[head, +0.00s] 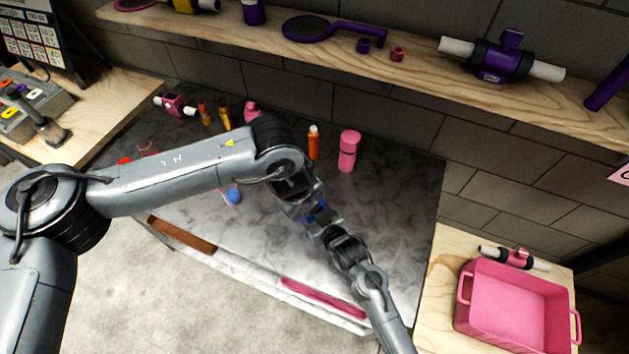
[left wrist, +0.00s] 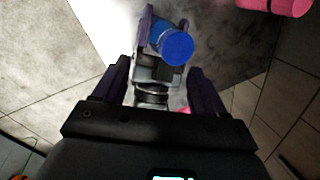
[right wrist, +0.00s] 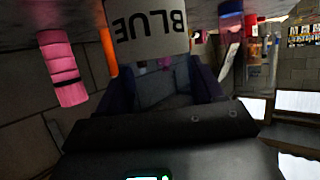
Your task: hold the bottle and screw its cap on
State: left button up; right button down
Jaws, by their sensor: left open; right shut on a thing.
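The bottle (right wrist: 148,32), with a white label reading BLUE upside down, is between the fingers of my right gripper (right wrist: 160,72) in the right wrist view. My right gripper is shut on it, above the table. In the left wrist view a round blue end (left wrist: 178,48), which looks like the cap, faces my left gripper (left wrist: 158,76). My left gripper is open, and its fingers are apart from the blue end. I cannot tell how the blue end sits on the bottle. In the head view my left arm hides most of this; only a bit of blue shows between the grippers.
The dark marbled table (head: 400,215) holds a pink bottle (head: 348,150), an orange bottle (head: 313,142) and a small blue object (head: 232,195). A shelf (head: 410,60) runs behind. A pink bin (head: 515,305) stands at right. The table's right part is clear.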

pick_arm(q)
jog(key=w+n+g, duration=0.1)
jog(key=n, duration=0.9)
jog(key=w+d+r+n+g+y, duration=0.1)
jog(key=w+n, duration=0.1)
jog(key=n, duration=0.9)
jog(key=w+r+n+g, duration=0.1)
jog(key=n, duration=1)
jog(key=shift+w+d+r, duration=0.1)
jog(key=shift+w+d, duration=0.05)
jog(key=shift+d, duration=0.1)
jog(key=shift+d+r, duration=0.25)
jog(key=shift+d, duration=0.1)
jog(key=shift+s+f, duration=0.2)
jog(key=shift+f, duration=3.8)
